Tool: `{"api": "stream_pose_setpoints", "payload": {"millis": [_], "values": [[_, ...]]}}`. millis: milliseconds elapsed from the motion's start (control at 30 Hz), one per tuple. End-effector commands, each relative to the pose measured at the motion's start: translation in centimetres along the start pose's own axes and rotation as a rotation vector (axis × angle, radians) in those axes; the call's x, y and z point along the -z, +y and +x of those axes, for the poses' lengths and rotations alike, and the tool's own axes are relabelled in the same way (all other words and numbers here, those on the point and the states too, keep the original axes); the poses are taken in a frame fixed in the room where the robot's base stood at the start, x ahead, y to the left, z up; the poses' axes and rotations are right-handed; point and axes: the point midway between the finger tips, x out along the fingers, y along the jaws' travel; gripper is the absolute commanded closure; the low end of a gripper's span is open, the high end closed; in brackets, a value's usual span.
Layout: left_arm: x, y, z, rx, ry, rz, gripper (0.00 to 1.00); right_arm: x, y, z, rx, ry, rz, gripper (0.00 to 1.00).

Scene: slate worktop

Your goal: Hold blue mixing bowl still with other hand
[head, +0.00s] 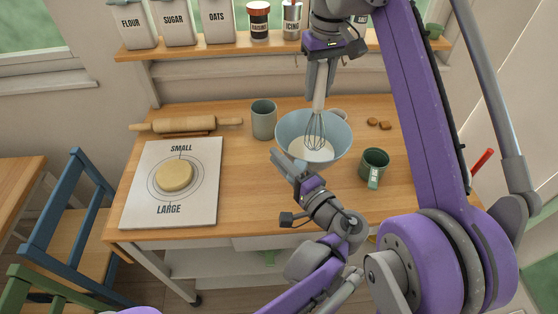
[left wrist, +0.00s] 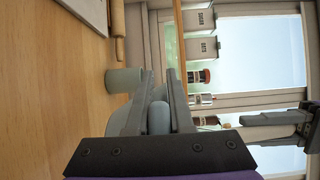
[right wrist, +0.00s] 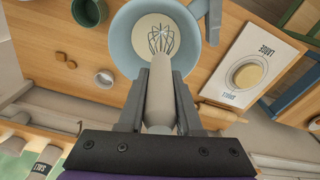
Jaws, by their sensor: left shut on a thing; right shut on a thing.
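The blue mixing bowl (head: 287,125) stands upright on the wooden top with pale batter (head: 312,155) inside. My left gripper (head: 283,159) is at its front left rim and is shut on the bowl wall; the grip also shows in the left wrist view (left wrist: 160,85), where the fingers hide much of the bowl. My right gripper (head: 320,82) is above the bowl, shut on the handle of a whisk (head: 316,130). The whisk points down with its wires in the bowl, over the batter. In the right wrist view the bowl (right wrist: 124,45) surrounds the whisk wires (right wrist: 162,38).
A grey-green cup (head: 263,120) stands left behind the bowl, and a dark green mug (head: 374,165) stands to its right. Small brown pieces (head: 379,123) lie behind the mug. A board (head: 140,200) with round dough (head: 173,176) and a rolling pin (head: 185,125) are at left.

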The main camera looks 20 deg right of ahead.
Motion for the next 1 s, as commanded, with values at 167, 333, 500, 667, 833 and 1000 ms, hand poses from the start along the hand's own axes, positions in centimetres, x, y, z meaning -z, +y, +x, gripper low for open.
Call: {"api": "stream_pose_setpoints", "payload": {"millis": [167,333,500,667,833,1000], "values": [[0.01,-0.02,-0.02,0.001,0.000,-0.001,1.00,-0.01,0.00,0.02,0.000,0.000,0.000,1.00],[0.01,-0.02,-0.02,0.001,0.000,-0.001,1.00,-0.01,0.00,0.02,0.000,0.000,0.000,1.00],[0.01,-0.02,-0.01,0.001,0.000,-0.002,1.00,-0.01,0.00,0.03,0.000,0.000,0.000,1.00],[0.00,-0.02,-0.01,0.002,0.000,-0.015,1.00,-0.01,0.00,0.06,0.000,0.000,0.000,1.00],[-0.16,-0.02,0.00,0.002,0.000,-0.015,1.00,-0.02,0.00,0.05,0.000,0.000,0.000,1.00],[-0.77,-0.02,0.05,0.002,0.000,-0.016,1.00,-0.01,0.00,0.06,0.000,0.000,0.000,1.00]]}}
